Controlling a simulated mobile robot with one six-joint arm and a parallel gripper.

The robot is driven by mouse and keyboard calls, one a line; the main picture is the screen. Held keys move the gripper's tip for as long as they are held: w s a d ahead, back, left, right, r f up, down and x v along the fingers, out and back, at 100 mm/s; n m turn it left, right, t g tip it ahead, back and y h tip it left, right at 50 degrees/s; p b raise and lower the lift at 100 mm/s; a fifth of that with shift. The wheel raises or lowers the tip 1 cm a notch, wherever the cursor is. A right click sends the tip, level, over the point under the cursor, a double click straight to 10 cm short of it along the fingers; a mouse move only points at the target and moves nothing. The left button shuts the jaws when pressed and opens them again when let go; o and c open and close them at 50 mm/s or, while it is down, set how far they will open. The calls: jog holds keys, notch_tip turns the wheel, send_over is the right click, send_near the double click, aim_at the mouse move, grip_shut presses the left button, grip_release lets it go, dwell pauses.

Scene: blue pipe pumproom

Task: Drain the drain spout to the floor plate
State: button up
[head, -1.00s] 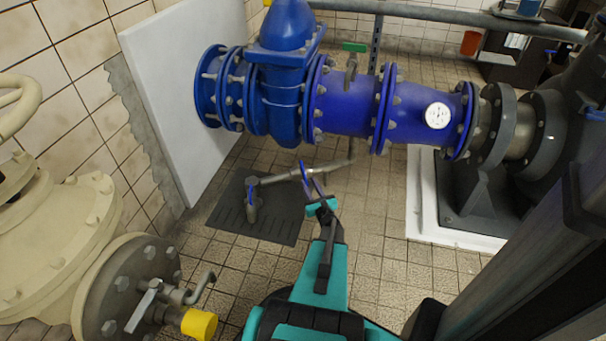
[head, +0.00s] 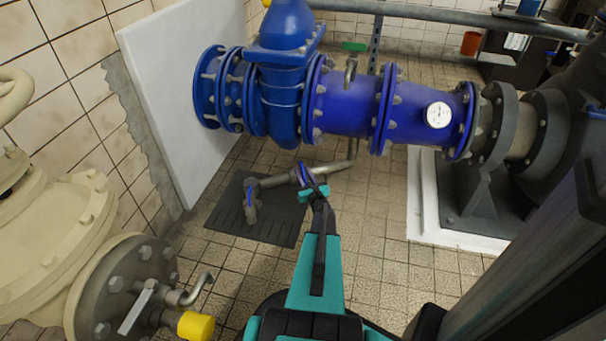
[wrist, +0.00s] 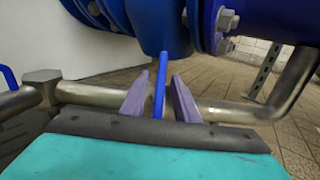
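A grey metal drain pipe (head: 330,167) runs low beneath the blue pipe and ends at the left in a downturned drain spout (head: 251,210). The spout hangs over the dark slotted floor plate (head: 272,228). A blue lever (head: 305,172) stands on the drain pipe; it also shows upright in the wrist view (wrist: 159,85). My gripper (head: 312,186) is at this lever. In the wrist view its two fingers (wrist: 159,98) stand on either side of the lever, with a gap on each side. The gripper is open. No water shows at the spout.
The large blue pipe (head: 345,100) with bolted flanges lies just above the drain pipe. A second blue handle (head: 248,194) is at the spout. A cream valve body (head: 50,230) with a yellow-capped tap (head: 196,325) stands at left. Tiled floor (head: 370,235) is clear at right.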

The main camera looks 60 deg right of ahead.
grip_shut()
jog(key=shift+f+n+y, duration=0.15)
jog(key=shift+n+y, duration=0.15)
jog(key=shift+n, duration=0.2)
jog(key=shift+n+t+y+p, duration=0.8)
jog(key=shift+n+y, duration=0.5)
jog(key=shift+n, duration=0.6)
jog(key=n+y+p, duration=0.2)
jog(key=n+y, duration=0.3)
jog(key=n, duration=0.2)
jog(key=shift+y+p, duration=0.3)
jog(key=shift+p, duration=0.1)
jog(key=n+g+y+p, duration=0.1)
jog(key=n+y, duration=0.1)
jog(key=n, duration=0.1)
jog(key=n+g+y+p, duration=0.1)
jog(key=n+y+p, duration=0.1)
jog(key=n, duration=0.1)
jog(key=shift+n, duration=0.3)
jog(key=shift+s+a+f+n+g+y+p, duration=0.1)
jog(key=shift+n+g+y+p, duration=0.3)
jog(key=shift+n+g, duration=0.4)
jog(key=shift+s+a+n+g+y+p, duration=0.1)
jog(key=shift+n+g+y+p, duration=0.25)
jog(key=shift+n, duration=0.65)
jog(key=shift+g, duration=0.25)
